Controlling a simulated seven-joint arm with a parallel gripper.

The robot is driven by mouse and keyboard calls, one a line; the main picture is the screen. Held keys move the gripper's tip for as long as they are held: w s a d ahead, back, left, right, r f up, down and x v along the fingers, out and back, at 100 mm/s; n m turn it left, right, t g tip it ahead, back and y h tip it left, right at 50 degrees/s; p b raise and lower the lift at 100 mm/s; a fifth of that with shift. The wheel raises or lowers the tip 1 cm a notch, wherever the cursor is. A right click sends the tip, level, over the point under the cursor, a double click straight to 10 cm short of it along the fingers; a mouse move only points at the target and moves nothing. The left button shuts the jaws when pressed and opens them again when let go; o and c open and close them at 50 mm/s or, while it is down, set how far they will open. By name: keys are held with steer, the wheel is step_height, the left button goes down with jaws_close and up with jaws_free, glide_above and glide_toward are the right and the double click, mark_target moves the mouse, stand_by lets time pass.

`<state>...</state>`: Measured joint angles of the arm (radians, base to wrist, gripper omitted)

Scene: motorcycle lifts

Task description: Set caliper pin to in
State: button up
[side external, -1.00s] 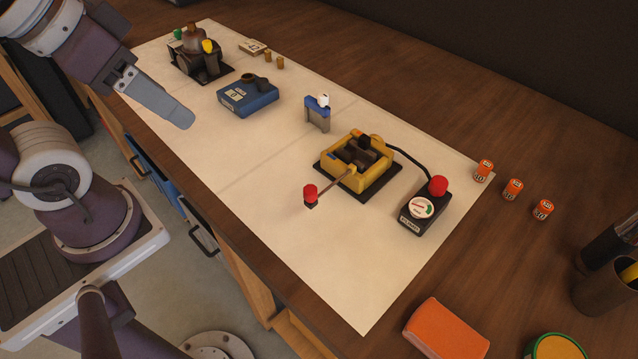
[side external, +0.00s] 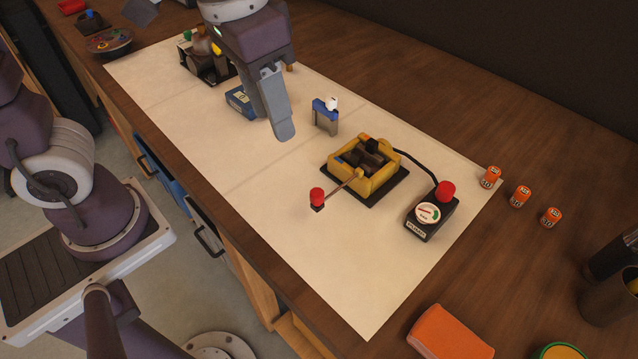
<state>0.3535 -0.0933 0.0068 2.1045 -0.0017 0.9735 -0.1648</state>
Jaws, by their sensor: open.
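A yellow caliper-like unit (side external: 383,184) sits on a black base on the pale mat, with dark parts in its middle. A thin rod runs from it toward the front left and ends in a red knob (side external: 317,196). I cannot tell for sure which part is the caliper pin or how it is set. A black cable joins the unit to a black gauge box (side external: 425,229) with a white dial and a red knob (side external: 446,191). My gripper (side external: 282,131) is above the mat, left of the yellow unit and apart from it, fingers pointing down. It is open, seen edge-on, and holds nothing.
A blue-topped grey block (side external: 326,116) with a white knob stands just right of my gripper. A blue box (side external: 237,102) and a dark fixture (side external: 195,66) are partly behind it. Several orange cylinders (side external: 520,196) stand at right. The mat's front (side external: 340,270) is clear.

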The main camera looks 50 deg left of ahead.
steer(key=m+g, duration=0.1)
steer(key=g, duration=0.1)
glide_above(317, 192)
steer(key=shift+y, duration=0.3)
step_height(317, 192, down, 5)
steer(key=shift+r, duration=0.15)
step_height(317, 192, down, 7)
steer(key=shift+r, duration=0.1)
jaws_close()
stand_by(0.6)
